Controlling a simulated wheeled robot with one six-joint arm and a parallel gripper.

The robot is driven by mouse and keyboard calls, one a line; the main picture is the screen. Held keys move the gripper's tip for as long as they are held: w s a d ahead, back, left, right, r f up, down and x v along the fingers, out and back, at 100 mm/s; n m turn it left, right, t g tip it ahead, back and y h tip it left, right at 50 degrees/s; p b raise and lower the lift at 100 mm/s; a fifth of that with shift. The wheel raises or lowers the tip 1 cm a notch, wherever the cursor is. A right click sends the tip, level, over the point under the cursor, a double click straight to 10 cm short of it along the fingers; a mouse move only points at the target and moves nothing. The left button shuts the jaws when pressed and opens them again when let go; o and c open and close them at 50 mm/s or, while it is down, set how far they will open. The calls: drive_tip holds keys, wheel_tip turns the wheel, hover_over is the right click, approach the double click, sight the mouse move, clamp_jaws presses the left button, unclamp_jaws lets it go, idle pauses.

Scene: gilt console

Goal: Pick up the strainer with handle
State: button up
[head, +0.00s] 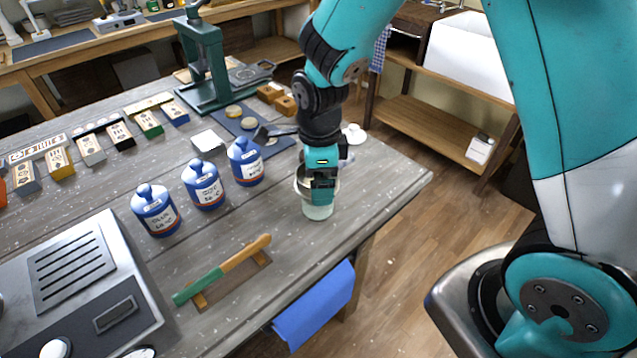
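My gripper (322,196) points straight down at a pale, whitish-green cup (318,211) near the right side of the grey wooden table. The gripper covers the cup's mouth and much of its front. A light curved rim shows at the left of the gripper, at the cup's top. I cannot tell whether it belongs to the strainer or to the cup. No strainer with a handle can be made out clearly. The finger gap and anything between the fingers are hidden.
Several blue labelled bottles (204,185) stand left of the cup. A green-and-wood tool (222,270) lies on a small stand in front. A dark-handled tool (267,134) and a green press (205,62) are farther back. The table's right edge (402,205) is close and clear.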

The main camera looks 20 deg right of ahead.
drive_tip(key=shift+f, duration=1.15)
drive_tip(key=c, duration=0.7)
drive_tip(key=shift+o, duration=0.2)
